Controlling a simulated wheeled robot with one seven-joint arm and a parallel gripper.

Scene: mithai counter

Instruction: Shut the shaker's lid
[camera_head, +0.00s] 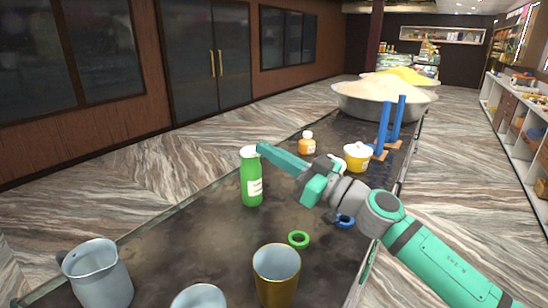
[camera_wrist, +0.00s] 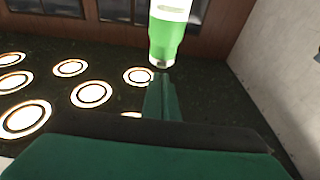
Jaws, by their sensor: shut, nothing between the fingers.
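A green bottle with a white label, which I take for the shaker (camera_head: 252,188), stands upright on the dark counter in the head view. Its top looks pale; whether its lid is open or shut is too small to tell. My gripper (camera_head: 264,150) is shut and empty, with its tip just right of the bottle's top at about the same height. Whether it touches the bottle cannot be told. In the wrist view the green bottle (camera_wrist: 166,48) shows at the top, just beyond my shut fingertips (camera_wrist: 160,80).
Green (camera_head: 299,239) and blue (camera_head: 345,221) rings lie near the arm. A brass cup (camera_head: 276,275) and a grey jug (camera_head: 98,274) stand in front. Behind are an orange jar (camera_head: 307,146), a yellow pot (camera_head: 357,160), blue posts (camera_head: 384,124) and a large bowl (camera_head: 350,105). Counter left of the rings is clear.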

